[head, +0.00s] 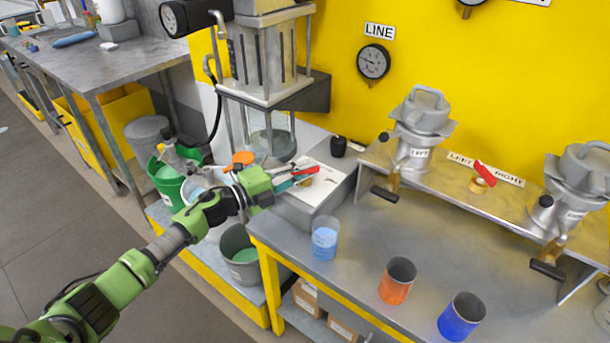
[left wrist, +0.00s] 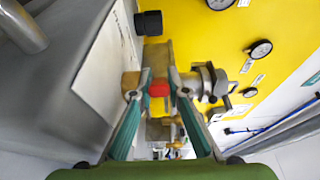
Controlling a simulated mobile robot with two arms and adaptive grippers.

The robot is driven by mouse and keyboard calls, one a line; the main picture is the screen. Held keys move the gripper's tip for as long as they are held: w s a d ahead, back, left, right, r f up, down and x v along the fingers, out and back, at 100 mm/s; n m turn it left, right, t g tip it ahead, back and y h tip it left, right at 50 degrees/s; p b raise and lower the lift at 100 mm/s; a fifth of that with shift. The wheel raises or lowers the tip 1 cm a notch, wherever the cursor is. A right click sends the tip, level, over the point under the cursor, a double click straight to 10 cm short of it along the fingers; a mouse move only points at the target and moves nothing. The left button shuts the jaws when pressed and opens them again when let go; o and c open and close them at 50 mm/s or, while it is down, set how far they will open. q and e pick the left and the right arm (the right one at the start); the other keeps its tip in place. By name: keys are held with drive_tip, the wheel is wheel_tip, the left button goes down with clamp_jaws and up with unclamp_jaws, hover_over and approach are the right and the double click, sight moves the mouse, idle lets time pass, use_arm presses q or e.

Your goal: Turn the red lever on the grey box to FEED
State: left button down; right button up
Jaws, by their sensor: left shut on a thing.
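The grey box (head: 338,192) with a pale top plate stands at the left end of the workbench, below the glass column. Its red lever (head: 312,170) lies over the plate. My left gripper (head: 297,179) reaches in from the left and is shut on the red lever. In the left wrist view the red lever end (left wrist: 158,89) shows between the teal fingertips (left wrist: 160,96). The fingers hide part of the lever, and I cannot read a FEED mark on the plate. My right gripper is not in view.
A black knob (head: 338,146) stands at the box's back. A blue-filled beaker (head: 324,238), an orange cup (head: 397,281) and a blue cup (head: 461,317) stand on the bench. Another red lever (head: 485,173) sits between LEFT and RIGHT labels on the shelf. Buckets (head: 241,256) stand below left.

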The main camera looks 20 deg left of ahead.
use_arm(q)
drive_tip(key=shift+f+m+g+h+b, duration=0.1)
drive_tip(key=shift+m+g+h+b, duration=0.2)
idle(0.4)
drive_tip(key=c, duration=2.2)
unclamp_jaws()
drive_tip(key=shift+c, duration=0.2)
